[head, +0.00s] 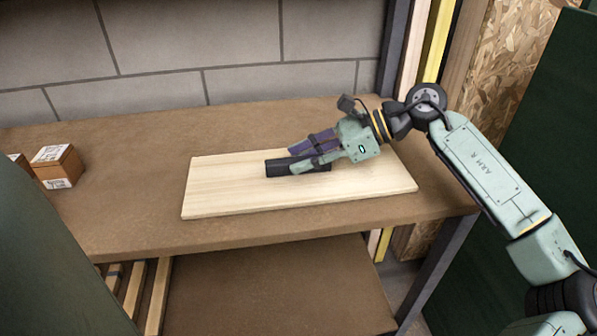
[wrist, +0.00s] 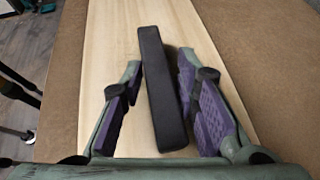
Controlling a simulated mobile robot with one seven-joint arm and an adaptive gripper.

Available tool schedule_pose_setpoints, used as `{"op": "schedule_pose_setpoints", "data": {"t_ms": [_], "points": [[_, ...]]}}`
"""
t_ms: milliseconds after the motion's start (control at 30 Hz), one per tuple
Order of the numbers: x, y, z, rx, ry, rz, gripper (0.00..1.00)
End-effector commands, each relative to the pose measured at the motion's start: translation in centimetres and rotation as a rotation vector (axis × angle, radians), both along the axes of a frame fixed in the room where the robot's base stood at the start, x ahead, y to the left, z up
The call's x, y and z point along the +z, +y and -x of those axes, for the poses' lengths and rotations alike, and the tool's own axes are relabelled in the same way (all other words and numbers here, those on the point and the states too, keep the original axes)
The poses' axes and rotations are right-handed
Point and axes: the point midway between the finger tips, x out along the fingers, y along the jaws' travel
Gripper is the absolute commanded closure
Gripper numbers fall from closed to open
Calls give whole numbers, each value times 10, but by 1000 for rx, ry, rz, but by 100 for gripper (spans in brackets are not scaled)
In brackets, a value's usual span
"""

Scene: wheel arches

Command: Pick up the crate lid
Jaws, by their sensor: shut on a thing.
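The crate lid (head: 225,190) is a flat, pale wooden board lying on the brown workbench. A black bar-shaped handle (head: 280,168) stands on its top near the middle. In the wrist view the lid (wrist: 108,50) runs away from me, and the handle (wrist: 165,95) lies lengthwise between the purple-padded fingers. My gripper (head: 292,162) reaches in low from the right and is shut on the handle, with one finger on each side. It also shows in the wrist view (wrist: 160,68). The lid looks flat on the bench; I cannot make out any gap under it.
Small brown boxes (head: 57,166) with white labels stand at the bench's left end. A grey block wall (head: 170,45) rises behind the bench (head: 120,205). A lower shelf (head: 270,290) is underneath. Upright posts stand behind the bench's right end.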

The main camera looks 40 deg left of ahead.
Motion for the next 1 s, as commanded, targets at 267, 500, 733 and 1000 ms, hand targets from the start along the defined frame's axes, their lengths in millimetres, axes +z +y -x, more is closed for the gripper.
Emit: {"op": "schedule_pose_setpoints", "data": {"t_ms": [267, 500, 733, 1000], "points": [[0, 0, 0, -1, 0, 0, 98], [0, 0, 0, -2, 1, 1, 100], [0, 0, 0, -2, 2, 1, 100], [1, 0, 0, -2, 2, -1, 100]]}}
